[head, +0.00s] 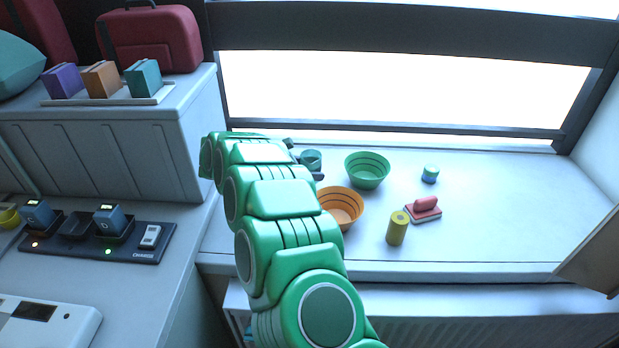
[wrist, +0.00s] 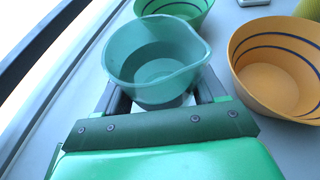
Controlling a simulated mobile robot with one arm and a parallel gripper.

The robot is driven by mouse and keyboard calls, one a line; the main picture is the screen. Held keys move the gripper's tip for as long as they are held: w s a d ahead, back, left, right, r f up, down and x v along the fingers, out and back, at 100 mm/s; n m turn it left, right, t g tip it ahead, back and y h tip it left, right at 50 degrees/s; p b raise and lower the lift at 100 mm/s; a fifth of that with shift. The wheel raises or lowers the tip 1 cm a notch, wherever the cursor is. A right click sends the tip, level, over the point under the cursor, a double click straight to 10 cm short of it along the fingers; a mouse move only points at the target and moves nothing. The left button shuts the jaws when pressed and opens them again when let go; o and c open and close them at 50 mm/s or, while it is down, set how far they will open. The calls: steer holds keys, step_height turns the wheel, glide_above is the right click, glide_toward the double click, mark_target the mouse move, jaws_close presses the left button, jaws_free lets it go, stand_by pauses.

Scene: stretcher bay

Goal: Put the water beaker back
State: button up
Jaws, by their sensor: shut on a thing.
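The water beaker (wrist: 155,62) is a translucent teal cup with a pouring lip. In the wrist view it stands upright between the two fingers of my gripper (wrist: 160,98), which are shut on it. In the head view the beaker (head: 311,160) shows at the end of my green arm, over the windowsill left of the green bowl. My gripper (head: 308,168) is partly hidden there behind the arm. I cannot tell whether the beaker's base touches the sill.
On the sill (head: 490,235) stand a green bowl (head: 367,171), an orange bowl (head: 342,207), a yellow cylinder (head: 397,229), a red-handled brush (head: 424,209) and a small teal-blue jar (head: 430,174). The sill's right part is clear. A charger strip (head: 90,238) lies on the left counter.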

steer(key=shift+w+a+f, duration=0.1)
steer(key=shift+w+f, duration=0.2)
steer(key=shift+f, duration=0.05)
steer(key=shift+w, duration=0.1)
steer(key=shift+w+f, duration=0.1)
steer(key=shift+f, duration=1.65)
steer(key=o, duration=1.1)
steer(key=shift+f, duration=0.1)
